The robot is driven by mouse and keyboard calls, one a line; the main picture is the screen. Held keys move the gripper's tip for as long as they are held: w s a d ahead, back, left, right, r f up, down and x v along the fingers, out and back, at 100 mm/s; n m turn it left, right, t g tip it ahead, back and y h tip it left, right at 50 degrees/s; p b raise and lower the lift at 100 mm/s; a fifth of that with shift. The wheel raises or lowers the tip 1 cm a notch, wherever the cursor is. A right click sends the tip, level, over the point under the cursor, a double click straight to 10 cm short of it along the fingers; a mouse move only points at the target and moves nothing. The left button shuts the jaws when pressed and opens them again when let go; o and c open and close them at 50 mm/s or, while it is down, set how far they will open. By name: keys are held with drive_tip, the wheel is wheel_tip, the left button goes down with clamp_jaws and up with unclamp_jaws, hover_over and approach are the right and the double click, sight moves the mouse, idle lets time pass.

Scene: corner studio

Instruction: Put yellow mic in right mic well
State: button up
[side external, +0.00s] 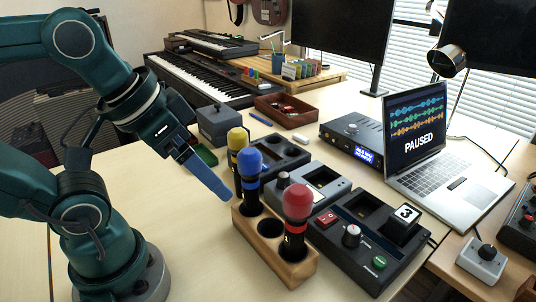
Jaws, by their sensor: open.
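The yellow mic (238,139) stands upright, just behind and left of the blue mic (249,162); its lower part is largely hidden, so I cannot tell what it rests in. The wooden mic block (269,255) has a row of wells. The blue mic stands at its far left end, the middle well (270,228) is empty, and the red mic (297,203) stands in the near right well. My gripper (226,193) is open, its blue finger slanting down beside the yellow mic's lower part. The finger seems empty; I cannot tell whether it touches the mic.
A dark box with round wells (284,154) stands behind the mics. A grey device (318,187) and a control panel with a red switch, knob and green button (365,278) stand right of the block. A laptop (432,165) is farther right.

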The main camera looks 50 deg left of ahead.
sight(232, 139)
drive_tip(key=w+a+n+g+h, duration=0.1)
drive_tip(key=w+n+h, duration=0.1)
drive_tip(key=n, duration=0.3)
drive_tip(key=w+a+r+n+g+h, duration=0.1)
drive_tip(key=w+a+n+h, duration=0.1)
drive_tip(key=n, duration=0.3)
drive_tip(key=w+a+r+n+g+h, duration=0.1)
drive_tip(key=w+n+h, duration=0.2)
drive_tip(key=n, duration=0.3)
drive_tip(key=shift+w+a+h, duration=0.3)
drive_tip(key=shift+w+h, duration=0.1)
drive_tip(key=shift+w, duration=0.45)
drive_tip(key=w+a+n+t+h, duration=0.1)
drive_tip(key=a+n, duration=0.1)
drive_tip(key=a, duration=0.1)
drive_tip(key=w+a+n+t+h, duration=0.1)
drive_tip(key=a+n+t, duration=0.1)
drive_tip(key=a+n, duration=0.1)
drive_tip(key=w+a+n+t+h, duration=0.1)
drive_tip(key=a+n, duration=0.2)
drive_tip(key=shift+w+a+r+t, duration=0.15)
drive_tip(key=shift+w+r+t, duration=0.05)
drive_tip(key=shift+r+t, duration=0.1)
drive_tip(key=shift+n, duration=0.4)
drive_tip(key=f, duration=0.8)
drive_tip(key=shift+a, duration=0.35)
drive_tip(key=shift+w+d+f, duration=0.2)
drive_tip(key=shift+x, duration=2.25)
drive_tip(key=shift+r, duration=0.1)
